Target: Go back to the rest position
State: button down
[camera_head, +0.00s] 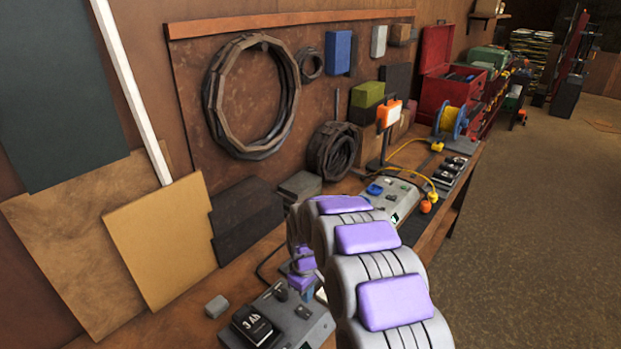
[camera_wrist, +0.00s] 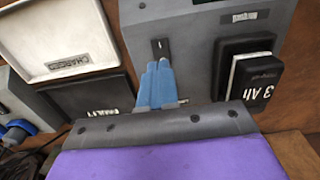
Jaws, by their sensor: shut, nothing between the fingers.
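My gripper (camera_wrist: 158,84) shows in the wrist view as two blue fingers, shut together with nothing between them. Its fingertips are close to the grey box (camera_wrist: 190,45), near a small dark slot on its face; I cannot tell if they touch. In the head view the gripper (camera_head: 307,294) is partly hidden by my arm, low over the workbench beside the same grey box (camera_head: 319,330). A black battery marked 3 Ah (camera_wrist: 252,80) sits on that box and also shows in the head view (camera_head: 254,327).
A white tray marked CHARGED (camera_wrist: 60,35) and a black tray marked FAULTY (camera_wrist: 92,100) lie beside the box. A grey device (camera_head: 392,192), an orange-headed lamp (camera_head: 389,113), a cable reel (camera_head: 453,121) and a red toolbox (camera_head: 442,90) stand farther along the workbench (camera_head: 185,322). Open floor (camera_head: 540,220) is at right.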

jog(key=s+d+r+m, duration=0.2)
jog(key=s+d+r, duration=0.3)
jog(key=s+r, duration=0.25)
jog(key=s+d+r+m, duration=0.3)
jog(key=s+d+r, duration=0.2)
jog(key=s+r, duration=0.3)
jog(key=s+d+r+m+g+b, duration=0.1)
jog(key=s+d+m, duration=0.1)
jog(key=s, duration=1)
jog(key=s+d+r+m, duration=0.1)
jog(key=s+d+m, duration=0.2)
jog(key=s, duration=0.9)
jog(key=shift+s+d+g+b, duration=0.2)
jog(key=shift+d+g+b, duration=0.2)
jog(key=shift+d, duration=0.25)
